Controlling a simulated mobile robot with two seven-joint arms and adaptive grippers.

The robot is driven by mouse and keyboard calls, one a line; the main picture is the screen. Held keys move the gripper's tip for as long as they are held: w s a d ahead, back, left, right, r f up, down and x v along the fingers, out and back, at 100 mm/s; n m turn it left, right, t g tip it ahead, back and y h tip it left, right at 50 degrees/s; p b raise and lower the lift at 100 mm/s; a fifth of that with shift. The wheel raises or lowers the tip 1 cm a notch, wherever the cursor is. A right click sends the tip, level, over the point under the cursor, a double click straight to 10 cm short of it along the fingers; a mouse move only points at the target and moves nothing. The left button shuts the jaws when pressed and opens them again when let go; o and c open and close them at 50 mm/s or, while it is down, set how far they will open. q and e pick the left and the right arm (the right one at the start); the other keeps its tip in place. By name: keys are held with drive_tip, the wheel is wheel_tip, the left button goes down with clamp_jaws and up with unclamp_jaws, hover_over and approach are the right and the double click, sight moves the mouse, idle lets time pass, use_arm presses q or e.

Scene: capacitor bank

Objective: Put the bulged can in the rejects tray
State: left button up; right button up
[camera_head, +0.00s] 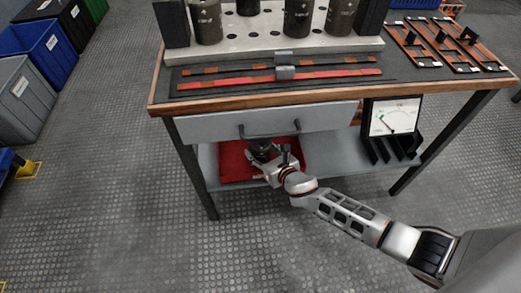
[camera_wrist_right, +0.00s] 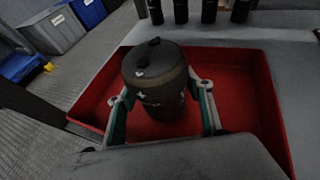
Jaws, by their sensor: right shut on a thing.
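A dark can (camera_wrist_right: 155,85) with two terminals on its rounded top stands roughly upright between the fingers of my right gripper (camera_wrist_right: 163,108), which is shut on it. In the head view the can (camera_head: 261,145) is partly hidden by my right gripper (camera_head: 264,163). The red rejects tray (camera_head: 234,166) lies on the lower shelf under the drawer. The can is inside the tray's outline; whether its bottom touches the tray floor cannot be told. The red tray wall (camera_wrist_right: 262,90) also shows in the wrist view. My left gripper is not in view.
The drawer (camera_head: 270,121) and tabletop edge overhang the tray. A meter (camera_head: 394,117) stands to the right. Several dark cans (camera_head: 298,18) stand in a perforated rack on top. The shelf right of the tray (camera_head: 335,150) has bare room.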

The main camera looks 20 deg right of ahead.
drive_tip(key=shift+w+r, duration=0.1)
drive_tip(key=shift+r, duration=0.05)
drive_tip(key=shift+f+b, duration=0.3)
drive_tip(key=shift+f, duration=0.3)
idle(1.2)
drive_tip(key=o, duration=1.6)
drive_tip(key=shift+o, duration=0.2)
drive_tip(key=shift+f, duration=0.15)
drive_tip(key=v, duration=1.2)
